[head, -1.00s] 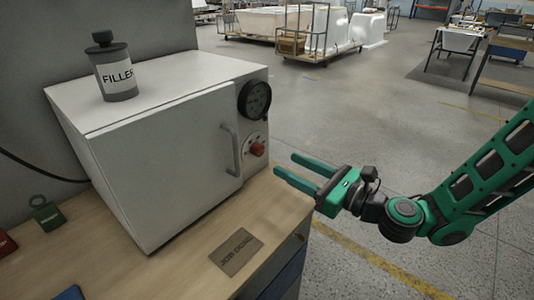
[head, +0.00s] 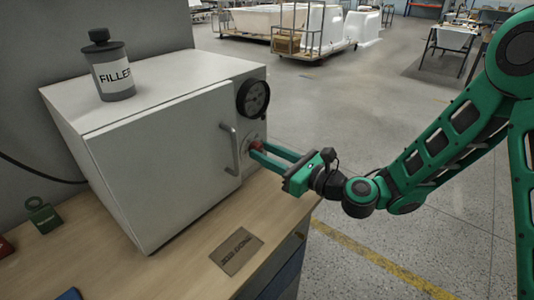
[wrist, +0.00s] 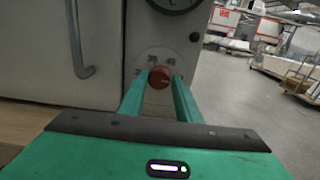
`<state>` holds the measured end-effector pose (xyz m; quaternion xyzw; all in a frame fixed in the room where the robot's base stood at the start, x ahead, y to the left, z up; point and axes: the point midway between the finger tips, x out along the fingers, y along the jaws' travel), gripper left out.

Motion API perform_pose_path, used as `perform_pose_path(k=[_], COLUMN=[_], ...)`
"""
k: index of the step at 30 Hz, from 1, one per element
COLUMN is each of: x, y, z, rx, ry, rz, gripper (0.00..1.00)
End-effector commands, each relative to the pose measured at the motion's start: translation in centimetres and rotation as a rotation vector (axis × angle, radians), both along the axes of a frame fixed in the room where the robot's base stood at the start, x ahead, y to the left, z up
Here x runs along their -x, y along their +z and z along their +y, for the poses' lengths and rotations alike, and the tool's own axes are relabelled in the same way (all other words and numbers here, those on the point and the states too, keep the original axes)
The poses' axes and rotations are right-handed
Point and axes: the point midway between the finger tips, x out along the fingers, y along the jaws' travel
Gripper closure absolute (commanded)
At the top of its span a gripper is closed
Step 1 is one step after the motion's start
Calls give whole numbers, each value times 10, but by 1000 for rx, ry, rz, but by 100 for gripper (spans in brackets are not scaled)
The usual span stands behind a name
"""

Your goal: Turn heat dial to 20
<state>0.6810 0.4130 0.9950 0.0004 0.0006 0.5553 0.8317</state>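The heat dial is a small red knob (head: 256,146) on the front right of a white oven (head: 160,150), below a round black gauge (head: 253,97). In the wrist view the red dial (wrist: 159,77) sits on a pale round plate with markings too small to read. My gripper (head: 258,152) is at the dial with its green fingers pointing at the oven front. In the wrist view the gripper (wrist: 160,84) has one finger on each side of the dial, with the fingers apart. I cannot tell whether they touch it.
A vertical door handle (head: 229,149) is just left of the dial. A filler can (head: 113,70) stands on the oven. A metal plate (head: 237,250) lies on the wooden bench. A green padlock-shaped item (head: 42,215) is at left. Open floor lies to the right.

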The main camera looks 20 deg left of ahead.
Motion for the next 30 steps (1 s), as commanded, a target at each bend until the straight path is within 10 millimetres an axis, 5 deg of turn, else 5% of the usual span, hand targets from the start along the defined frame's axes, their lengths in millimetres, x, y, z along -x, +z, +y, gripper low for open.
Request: perform_pose_path(k=[3,17,30], x=[0,-2,-3], y=[0,0,0], z=[0,-2,-2], rx=[0,35,178], ry=[0,-5,-7], rz=[0,-84,-425], gripper=[95,95,95])
